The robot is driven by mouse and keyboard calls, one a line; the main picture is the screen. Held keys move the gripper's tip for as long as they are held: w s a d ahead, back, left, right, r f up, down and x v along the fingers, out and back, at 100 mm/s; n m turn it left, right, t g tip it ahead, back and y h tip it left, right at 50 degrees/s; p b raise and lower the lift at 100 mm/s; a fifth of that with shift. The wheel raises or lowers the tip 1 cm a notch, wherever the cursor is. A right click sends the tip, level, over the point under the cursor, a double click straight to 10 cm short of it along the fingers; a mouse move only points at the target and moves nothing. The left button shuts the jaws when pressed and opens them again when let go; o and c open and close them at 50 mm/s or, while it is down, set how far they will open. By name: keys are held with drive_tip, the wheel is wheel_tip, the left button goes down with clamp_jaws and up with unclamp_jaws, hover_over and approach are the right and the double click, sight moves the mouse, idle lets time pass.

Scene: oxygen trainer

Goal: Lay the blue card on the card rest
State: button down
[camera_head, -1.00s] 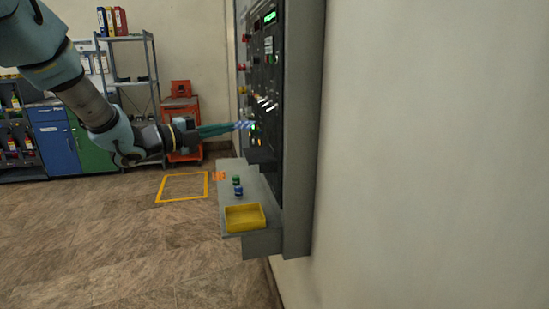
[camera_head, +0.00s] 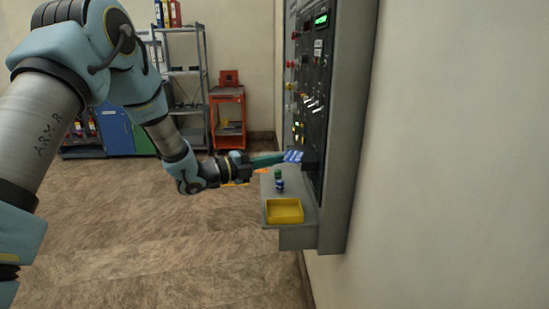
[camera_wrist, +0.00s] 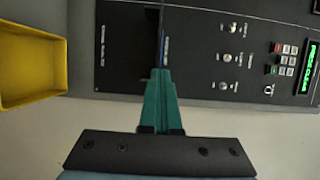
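The blue card (camera_head: 293,156), with pale stripes, is at the tips of my gripper (camera_head: 280,159) in the head view. The teal fingers are closed on its near end, and it is held about flat. Its far end is close to a black block (camera_head: 309,166) that juts from the panel above the grey shelf; this may be the card rest, though no label is readable. I cannot tell whether card and block touch. In the wrist view my gripper (camera_wrist: 158,72) has its fingers together, pointing at the panel; the card is hardly visible there, seen edge-on at most.
The grey shelf (camera_head: 272,187) carries a yellow tray (camera_head: 285,211) and a small green-and-blue item (camera_head: 279,180). The upright control panel (camera_head: 318,85) has switches and a green display. A plain wall lies to the right. Open floor lies left of the shelf.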

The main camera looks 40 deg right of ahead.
drive_tip(key=shift+f+b, duration=0.2)
drive_tip(key=shift+b, duration=0.1)
drive_tip(key=c, duration=1.5)
unclamp_jaws()
drive_tip(key=shift+c, duration=0.2)
drive_tip(key=o, duration=0.4)
drive_tip(key=shift+r, duration=0.1)
drive_tip(key=b+v, duration=0.4)
drive_tip(key=v, duration=0.8)
drive_tip(key=shift+r, duration=0.1)
